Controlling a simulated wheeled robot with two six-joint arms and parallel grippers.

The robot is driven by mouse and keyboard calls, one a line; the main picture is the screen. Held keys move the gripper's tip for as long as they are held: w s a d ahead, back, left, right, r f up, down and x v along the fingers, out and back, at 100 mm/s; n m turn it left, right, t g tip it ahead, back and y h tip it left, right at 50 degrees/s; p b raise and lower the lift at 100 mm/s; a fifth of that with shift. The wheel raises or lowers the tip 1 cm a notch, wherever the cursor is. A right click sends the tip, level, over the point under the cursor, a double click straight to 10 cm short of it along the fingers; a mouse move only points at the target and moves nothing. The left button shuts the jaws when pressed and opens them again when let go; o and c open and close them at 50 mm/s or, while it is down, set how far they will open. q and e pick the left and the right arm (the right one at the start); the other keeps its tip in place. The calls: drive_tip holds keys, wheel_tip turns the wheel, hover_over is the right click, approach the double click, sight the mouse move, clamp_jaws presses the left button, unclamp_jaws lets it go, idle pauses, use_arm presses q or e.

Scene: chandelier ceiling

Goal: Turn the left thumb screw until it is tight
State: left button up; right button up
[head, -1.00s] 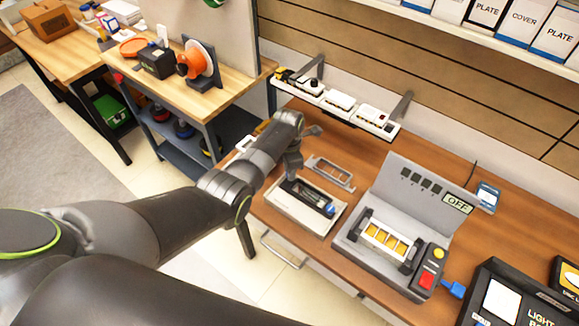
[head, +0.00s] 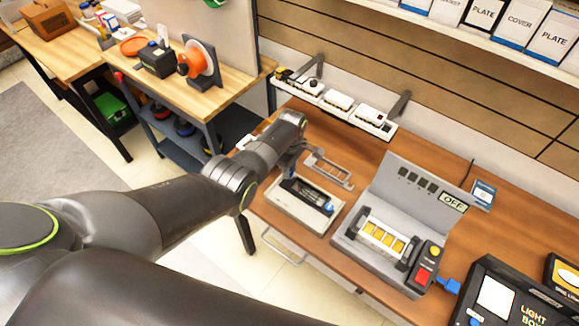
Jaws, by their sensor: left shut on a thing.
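A light grey fixture (head: 282,207) with a dark slot lies on the brown bench, near its front left edge. A blue thumb screw (head: 327,208) shows at the fixture's right end. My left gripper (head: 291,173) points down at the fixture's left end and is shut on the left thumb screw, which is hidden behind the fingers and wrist. The fingertips are small and hard to make out. My right gripper is not in view.
A metal frame (head: 330,170) lies just behind the fixture. A grey tester (head: 416,185) with an OFF display and a red button stands to the right. A white parts rail (head: 340,112) runs along the wall. A black light box (head: 520,300) is at the lower right.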

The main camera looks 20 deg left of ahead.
use_arm(q)
drive_tip(key=m+p, duration=0.1)
drive_tip(key=m, duration=0.6)
drive_tip(key=shift+r, duration=0.1)
drive_tip(key=m, duration=0.4)
drive_tip(key=shift+d+m+p, duration=0.1)
drive_tip(key=shift+m+p, duration=0.3)
drive_tip(key=shift+m, duration=1.2)
drive_tip(key=o, duration=1)
